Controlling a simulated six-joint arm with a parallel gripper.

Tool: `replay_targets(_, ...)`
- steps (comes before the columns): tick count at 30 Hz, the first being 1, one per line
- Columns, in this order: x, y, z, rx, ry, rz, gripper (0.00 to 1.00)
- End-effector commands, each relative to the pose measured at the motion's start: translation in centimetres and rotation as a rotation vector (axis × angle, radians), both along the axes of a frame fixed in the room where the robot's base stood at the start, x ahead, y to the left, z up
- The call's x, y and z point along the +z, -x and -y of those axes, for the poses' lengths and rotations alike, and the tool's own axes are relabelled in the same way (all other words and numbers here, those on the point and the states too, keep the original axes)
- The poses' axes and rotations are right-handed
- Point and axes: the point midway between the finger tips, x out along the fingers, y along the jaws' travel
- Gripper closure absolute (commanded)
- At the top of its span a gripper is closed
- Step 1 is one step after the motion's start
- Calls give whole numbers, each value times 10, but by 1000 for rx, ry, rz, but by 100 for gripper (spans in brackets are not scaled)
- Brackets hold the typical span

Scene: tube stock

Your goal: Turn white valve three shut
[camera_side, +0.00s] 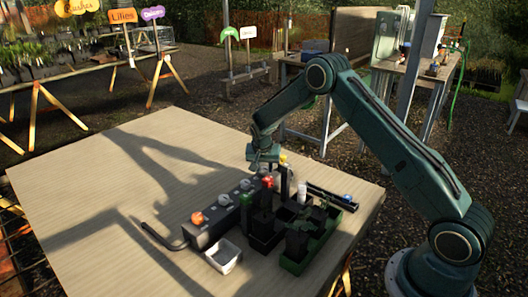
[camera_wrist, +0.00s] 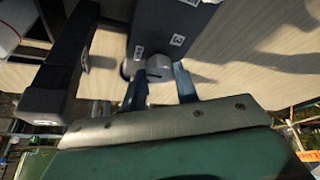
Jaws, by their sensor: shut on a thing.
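The dark grey valve block (camera_side: 212,222) lies on the table with a row of knobs along its top. An orange knob (camera_side: 197,217) is at its near end, and pale knobs (camera_side: 224,199) (camera_side: 245,184) follow farther along. My gripper (camera_side: 263,165) points down at the far end of the row, where its fingertips are partly hidden. In the wrist view, my two blue fingers stand either side of a whitish valve knob (camera_wrist: 158,67), and my gripper is shut on it. Small number labels (camera_wrist: 178,40) show on the block, too blurred to read surely. The knob's turn angle is unclear.
A white open bin (camera_side: 223,258) stands in front of the block. A dark crate (camera_side: 295,265) with black pots is just right of it, and tall dark posts with red and yellow tops stand close to my gripper. A black hose (camera_side: 160,238) leaves the block. The table's left is clear.

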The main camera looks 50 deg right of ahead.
Motion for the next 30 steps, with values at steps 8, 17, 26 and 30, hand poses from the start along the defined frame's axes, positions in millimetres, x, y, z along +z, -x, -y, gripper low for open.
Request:
replay_targets(8, 0, 0, 0, 0, 1, 1, 48)
replay_targets(17, 2, 0, -1, 1, 0, 0, 48)
replay_targets(26, 21, 4, -8, 2, 0, 2, 48)
replay_targets(30, 40, 8, -13, 2, 1, 4, 48)
